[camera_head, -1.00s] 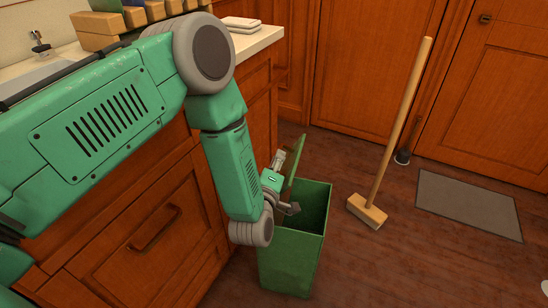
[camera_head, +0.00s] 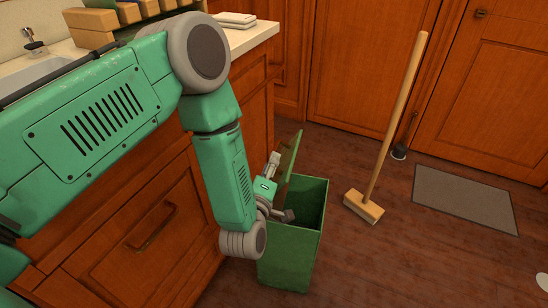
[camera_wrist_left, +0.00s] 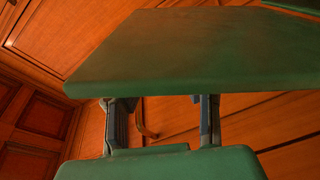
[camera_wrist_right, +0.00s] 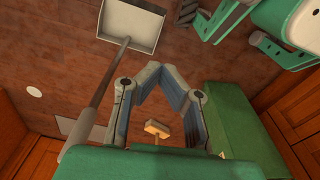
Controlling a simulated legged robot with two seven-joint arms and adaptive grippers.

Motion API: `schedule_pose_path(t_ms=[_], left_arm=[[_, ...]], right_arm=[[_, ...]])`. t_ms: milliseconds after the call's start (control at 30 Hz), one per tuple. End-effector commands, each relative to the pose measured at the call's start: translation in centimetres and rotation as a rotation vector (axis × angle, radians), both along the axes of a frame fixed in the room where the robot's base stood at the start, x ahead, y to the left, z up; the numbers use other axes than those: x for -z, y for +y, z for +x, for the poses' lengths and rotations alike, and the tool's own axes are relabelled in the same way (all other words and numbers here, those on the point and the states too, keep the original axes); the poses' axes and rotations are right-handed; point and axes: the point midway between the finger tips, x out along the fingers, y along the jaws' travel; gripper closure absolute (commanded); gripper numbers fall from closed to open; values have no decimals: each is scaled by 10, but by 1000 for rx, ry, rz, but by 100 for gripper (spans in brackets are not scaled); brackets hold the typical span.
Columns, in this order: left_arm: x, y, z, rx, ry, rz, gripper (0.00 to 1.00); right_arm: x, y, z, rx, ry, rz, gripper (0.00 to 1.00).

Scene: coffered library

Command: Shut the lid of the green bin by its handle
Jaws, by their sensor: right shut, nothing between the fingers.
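The green bin (camera_head: 290,260) stands on the floor beside the wooden cabinet. Its lid (camera_head: 292,157) is open and upright on the bin's cabinet side. My left gripper (camera_head: 279,205) is low over the bin's rim, close to the lid, and hides part of it. In the left wrist view the lid (camera_wrist_left: 190,50) spans the picture just past my spread fingers (camera_wrist_left: 163,115), with nothing seen gripped between them. I cannot make out the lid's handle. In the right wrist view my right gripper (camera_wrist_right: 158,72) is shut and empty, above the floor.
A broom (camera_head: 390,130) stands upright just right of the bin. A grey mat (camera_head: 465,198) lies farther right before the cabinet doors. A long-handled dustpan (camera_wrist_right: 130,25) shows in the right wrist view. The cabinet drawers (camera_head: 145,240) are close on the bin's left.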

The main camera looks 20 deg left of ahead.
Motion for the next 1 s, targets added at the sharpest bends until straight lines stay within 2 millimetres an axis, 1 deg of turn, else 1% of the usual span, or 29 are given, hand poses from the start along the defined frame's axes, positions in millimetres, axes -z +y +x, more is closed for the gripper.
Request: schedule_pose_path(t_ms=[33, 100, 233, 267, 400, 600, 1000], left_arm=[[2, -2, -13, 1, 7, 0, 68], [3, -4, -30, 1, 9, 0, 68], [2, -11, -63, 10, 8, 5, 68], [2, -12, -68, 10, 6, 4, 68], [5, -14, -76, 11, 15, 4, 68], [3, -13, -84, 5, 8, 2, 68], [2, -11, -86, 0, 3, 1, 68]], right_arm=[[0, 0, 0, 0, 0, 0, 100], [0, 0, 0, 0, 0, 0, 100], [0, 0, 0, 0, 0, 0, 100], [0, 0, 0, 0, 0, 0, 100], [0, 0, 0, 0, 0, 0, 100], [0, 0, 0, 0, 0, 0, 100], [0, 0, 1, 0, 0, 0, 100]])
